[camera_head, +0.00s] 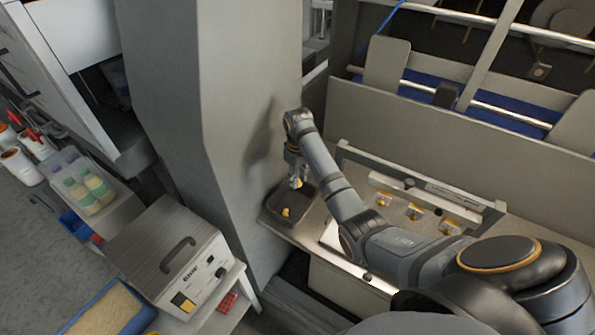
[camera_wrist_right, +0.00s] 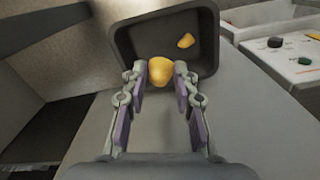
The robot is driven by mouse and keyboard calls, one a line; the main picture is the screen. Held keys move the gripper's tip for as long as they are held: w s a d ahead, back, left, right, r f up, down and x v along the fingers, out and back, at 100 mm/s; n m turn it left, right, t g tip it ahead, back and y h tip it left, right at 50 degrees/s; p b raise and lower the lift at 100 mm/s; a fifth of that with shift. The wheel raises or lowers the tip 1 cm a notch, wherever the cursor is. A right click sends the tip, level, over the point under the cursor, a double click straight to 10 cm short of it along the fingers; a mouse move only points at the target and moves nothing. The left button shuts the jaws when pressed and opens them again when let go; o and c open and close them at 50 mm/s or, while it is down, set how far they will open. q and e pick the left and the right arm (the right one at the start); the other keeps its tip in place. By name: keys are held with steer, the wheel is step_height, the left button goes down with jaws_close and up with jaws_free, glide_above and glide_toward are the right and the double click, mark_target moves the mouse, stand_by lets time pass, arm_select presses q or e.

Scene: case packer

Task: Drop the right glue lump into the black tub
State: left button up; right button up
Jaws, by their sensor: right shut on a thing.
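My right gripper (camera_head: 297,182) is shut on a yellow glue lump (camera_wrist_right: 160,72), held between its fingertips. The gripper also shows in the right wrist view (camera_wrist_right: 161,78). It is over the black tub (camera_head: 268,212), which stands at the left end of the grey ledge beside the column. In the wrist view the tub (camera_wrist_right: 125,46) lies just beyond the fingertips. A second yellow lump (camera_wrist_right: 186,41) lies inside the tub and also shows in the head view (camera_head: 286,212). My left gripper is not in view.
A grey column (camera_head: 215,120) rises close to the tub's left. A rail with several small yellow-marked fittings (camera_head: 415,211) runs along the ledge to the right. A white control box with a handle (camera_head: 168,262) stands at lower left.

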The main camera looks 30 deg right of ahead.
mark_target(298, 180)
steer(key=shift+w+f, duration=0.25)
steer(key=shift+f, duration=0.75)
steer(key=shift+s+f, duration=0.15)
steer(key=shift+f, duration=0.05)
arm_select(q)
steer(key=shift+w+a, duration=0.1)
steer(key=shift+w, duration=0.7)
arm_select(e)
steer(key=shift+s, duration=0.1)
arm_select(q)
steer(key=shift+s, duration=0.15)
arm_select(e)
steer(key=o, duration=0.8)
steer(key=shift+o, duration=0.2)
steer(key=shift+r, duration=0.35)
step_height(298, 180, up, 7)
steer(key=shift+f, duration=0.1)
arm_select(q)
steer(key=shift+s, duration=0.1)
